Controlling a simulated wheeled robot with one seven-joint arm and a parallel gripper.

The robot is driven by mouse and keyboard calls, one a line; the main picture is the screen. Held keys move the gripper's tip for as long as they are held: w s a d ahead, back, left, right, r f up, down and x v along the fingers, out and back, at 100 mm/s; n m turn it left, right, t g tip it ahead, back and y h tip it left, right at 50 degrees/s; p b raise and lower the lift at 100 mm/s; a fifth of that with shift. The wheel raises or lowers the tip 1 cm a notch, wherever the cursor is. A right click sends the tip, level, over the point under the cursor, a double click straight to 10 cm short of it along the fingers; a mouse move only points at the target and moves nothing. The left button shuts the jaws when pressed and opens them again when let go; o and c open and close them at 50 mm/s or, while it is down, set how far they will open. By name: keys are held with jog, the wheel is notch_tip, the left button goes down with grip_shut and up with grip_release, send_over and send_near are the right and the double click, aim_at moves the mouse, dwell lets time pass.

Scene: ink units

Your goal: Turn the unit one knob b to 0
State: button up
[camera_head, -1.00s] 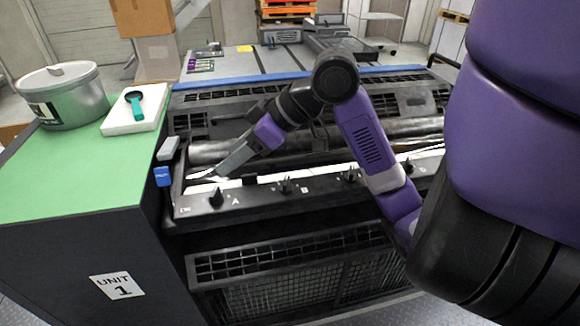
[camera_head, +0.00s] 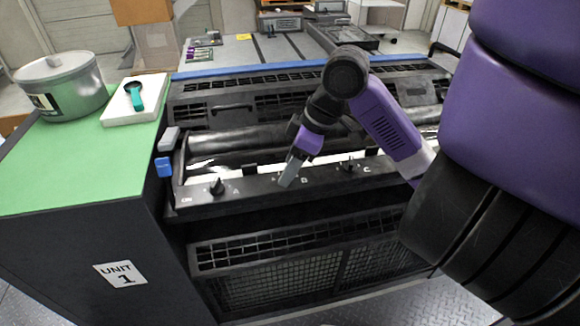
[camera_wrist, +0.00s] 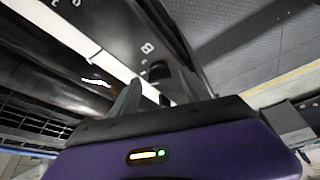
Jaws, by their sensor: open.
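The knob panel (camera_head: 250,187) of unit one runs along the front of the machine. Knob b, dark, shows in the wrist view (camera_wrist: 159,72) beside its white letter B; in the head view my fingers largely cover it. My gripper (camera_head: 289,176) points down at the panel just left of the letter B. In the wrist view my gripper (camera_wrist: 160,92) is open, with knob b in line with the gap between its fingers. I cannot tell whether the fingers touch the knob. The knob's pointer setting is not readable.
Knob A (camera_head: 217,187) stands to the left on the panel and knob C (camera_head: 348,165) to the right. A dark roller (camera_head: 230,140) lies behind the panel. A green-topped cabinet (camera_head: 80,175) marked UNIT 1 stands at left, with a tin (camera_head: 62,85) on it.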

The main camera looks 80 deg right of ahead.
jog(key=shift+w+f, duration=0.1)
jog(key=shift+f, duration=0.1)
jog(key=shift+c, duration=0.2)
grip_shut()
